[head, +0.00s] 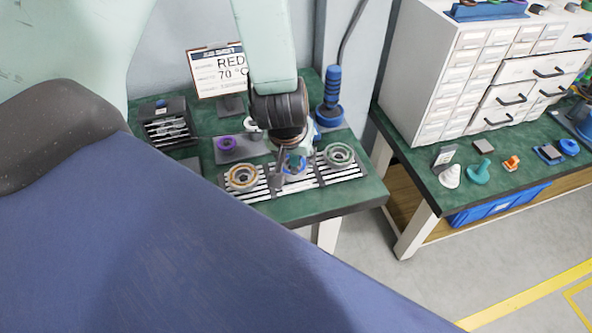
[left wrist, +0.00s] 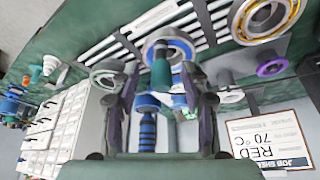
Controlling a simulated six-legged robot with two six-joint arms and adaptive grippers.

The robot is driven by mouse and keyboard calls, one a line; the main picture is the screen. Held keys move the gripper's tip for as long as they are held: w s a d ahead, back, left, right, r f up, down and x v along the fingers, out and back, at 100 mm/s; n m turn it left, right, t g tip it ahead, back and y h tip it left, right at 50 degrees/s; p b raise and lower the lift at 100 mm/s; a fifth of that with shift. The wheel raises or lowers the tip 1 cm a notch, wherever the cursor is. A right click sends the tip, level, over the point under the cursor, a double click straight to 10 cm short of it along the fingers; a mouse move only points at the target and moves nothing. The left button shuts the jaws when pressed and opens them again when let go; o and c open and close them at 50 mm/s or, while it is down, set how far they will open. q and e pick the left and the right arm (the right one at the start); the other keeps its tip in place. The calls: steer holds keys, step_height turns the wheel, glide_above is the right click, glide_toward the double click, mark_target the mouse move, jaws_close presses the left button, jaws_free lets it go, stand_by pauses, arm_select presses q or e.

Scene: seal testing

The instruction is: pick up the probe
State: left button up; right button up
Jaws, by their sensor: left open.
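My left gripper (head: 292,160) points down over the middle of the slatted rack, above the blue ring (head: 295,168). In the left wrist view its fingers (left wrist: 162,80) are apart. A teal cylinder (left wrist: 162,72) shows between them, in front of the blue ring (left wrist: 178,46); I cannot tell whether the fingers touch it. A blue ribbed handle (head: 332,85) with a cable stands upright in a blue base (head: 329,116) behind the gripper; it also shows in the left wrist view (left wrist: 147,132). I cannot tell which of these is the probe. My right gripper is not seen.
An orange ring (head: 242,177) and a green ring (head: 339,155) lie on the rack either side. A purple ring (head: 227,143) sits on a grey plate behind. A sign (head: 215,72) reads RED 70 °C. A second bench with a drawer cabinet (head: 450,75) stands right.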

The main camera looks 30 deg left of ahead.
arm_select(q)
steer(key=shift+s+a, duration=0.1)
steer(key=shift+s, duration=0.05)
steer(key=shift+c, duration=0.7)
steer(key=shift+w, duration=0.2)
steer(key=c, duration=0.5)
steer(key=shift+s, duration=0.15)
jaws_close()
